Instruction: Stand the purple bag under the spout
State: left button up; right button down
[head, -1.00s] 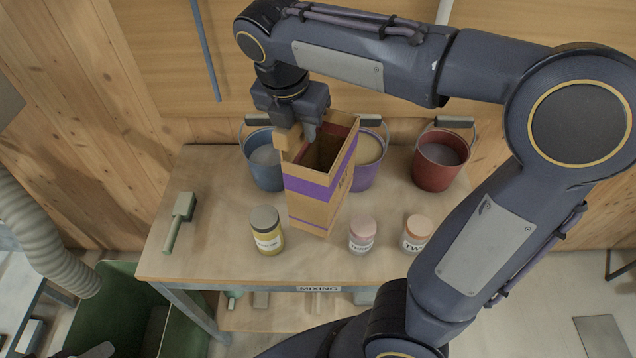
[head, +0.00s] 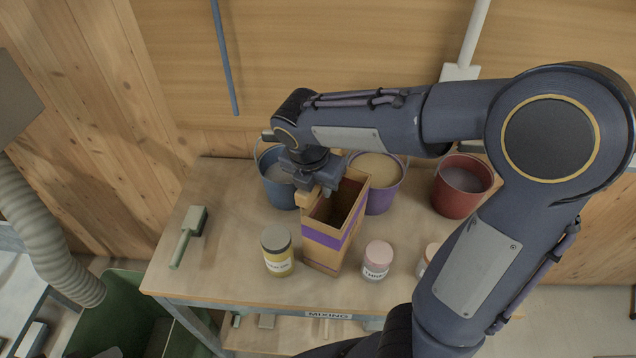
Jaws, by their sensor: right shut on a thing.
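The purple bag (head: 322,238) is a tall, open-topped brown paper bag with a purple band. It is upright over the middle of the mixing table, behind and between two jars. My right gripper (head: 318,190) is shut on the bag's upper left rim at the back. I cannot tell whether the bag's base touches the table. No spout can be made out for sure in this view. My left gripper is not in view.
A green bin (head: 125,310) stands below left.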

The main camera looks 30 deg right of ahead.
jog(key=c, duration=1.2)
grip_release()
jog(key=shift+f, duration=0.15)
jog(key=shift+o, duration=0.2)
